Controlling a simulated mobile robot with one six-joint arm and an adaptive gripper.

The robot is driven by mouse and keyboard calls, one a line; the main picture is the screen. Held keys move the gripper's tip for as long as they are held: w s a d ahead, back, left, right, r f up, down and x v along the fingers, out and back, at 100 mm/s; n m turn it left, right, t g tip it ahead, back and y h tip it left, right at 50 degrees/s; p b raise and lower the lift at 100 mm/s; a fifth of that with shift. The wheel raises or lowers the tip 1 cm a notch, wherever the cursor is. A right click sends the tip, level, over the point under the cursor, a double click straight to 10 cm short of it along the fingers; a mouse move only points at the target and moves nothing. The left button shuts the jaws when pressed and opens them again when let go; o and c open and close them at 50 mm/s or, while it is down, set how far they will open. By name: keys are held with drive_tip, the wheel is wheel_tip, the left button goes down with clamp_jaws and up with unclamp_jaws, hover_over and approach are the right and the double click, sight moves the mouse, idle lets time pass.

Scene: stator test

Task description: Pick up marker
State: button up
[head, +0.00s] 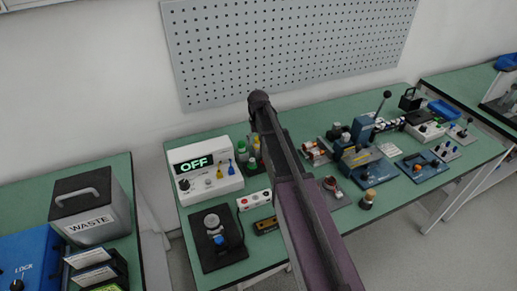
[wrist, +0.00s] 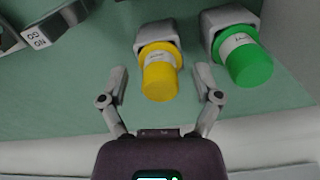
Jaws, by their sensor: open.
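In the wrist view, my gripper (wrist: 161,78) is open, one finger on each side of a yellow cylinder (wrist: 158,82) with a pale label band. Gaps show between both fingers and the cylinder. Its upper end meets a grey block-like holder (wrist: 155,36). A similar green cylinder (wrist: 248,66) stands to the right, outside the right finger, at another grey holder (wrist: 228,20). I cannot tell for sure which is the marker. In the head view, my arm hides the gripper; a green-topped item (head: 241,146) shows just left of it, at the back of the bench.
A box reading OFF (head: 204,170) stands left of my arm on the green bench (head: 195,219). A black plate device (head: 217,240) is in front of it. Blue press-like equipment (head: 358,150) stands to the right. A perforated panel (head: 290,50) hangs behind.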

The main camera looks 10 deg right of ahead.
drive_tip(key=shift+f, duration=0.3)
idle(0.4)
clamp_jaws()
